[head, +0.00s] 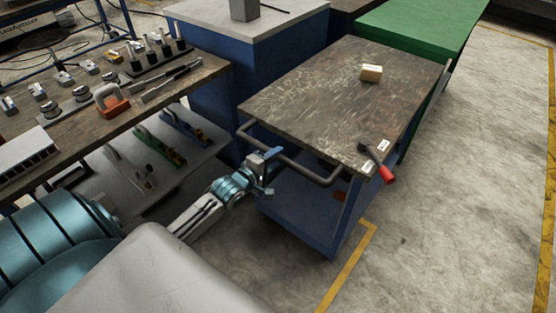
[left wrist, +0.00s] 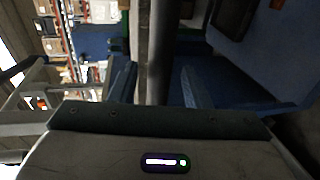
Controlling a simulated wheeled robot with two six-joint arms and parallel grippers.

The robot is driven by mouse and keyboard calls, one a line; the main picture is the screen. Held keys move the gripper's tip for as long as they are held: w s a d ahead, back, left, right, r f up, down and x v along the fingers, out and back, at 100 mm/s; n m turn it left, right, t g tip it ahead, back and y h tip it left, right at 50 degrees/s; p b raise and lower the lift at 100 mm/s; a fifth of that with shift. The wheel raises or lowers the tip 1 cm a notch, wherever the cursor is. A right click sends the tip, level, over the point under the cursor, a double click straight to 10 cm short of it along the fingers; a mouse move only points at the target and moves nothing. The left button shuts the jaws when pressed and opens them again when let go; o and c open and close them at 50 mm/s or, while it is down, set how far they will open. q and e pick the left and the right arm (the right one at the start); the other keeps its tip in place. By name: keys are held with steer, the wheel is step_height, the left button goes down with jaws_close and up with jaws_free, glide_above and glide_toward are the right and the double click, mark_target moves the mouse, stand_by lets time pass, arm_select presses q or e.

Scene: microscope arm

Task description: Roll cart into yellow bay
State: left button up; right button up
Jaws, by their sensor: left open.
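The cart (head: 345,85) has a worn dark top, a blue body and a dark tubular handle (head: 312,174) on its near side. My left gripper (head: 268,168) is at the handle, open. In the left wrist view, the handle bar (left wrist: 160,50) runs between the two spread fingers of my left gripper (left wrist: 160,88); I cannot tell whether either finger touches it. A yellow floor marking (head: 345,267) forms a corner close to the cart's near right side. Part of it is hidden behind the cart. My right gripper is not in view.
A small box (head: 371,73) and a red-handled tool (head: 377,163) lie on the cart top. A tool-laden workbench (head: 130,103) stands left, a blue cabinet (head: 250,50) behind, and a green-topped unit (head: 425,30) beyond. The floor at right is clear up to a yellow line (head: 545,220).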

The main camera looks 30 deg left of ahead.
arm_select(q)
steer(key=shift+x, duration=1)
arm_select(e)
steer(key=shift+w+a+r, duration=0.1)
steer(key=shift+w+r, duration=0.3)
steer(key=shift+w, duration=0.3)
arm_select(q)
jaws_close()
steer(key=shift+s, duration=0.1)
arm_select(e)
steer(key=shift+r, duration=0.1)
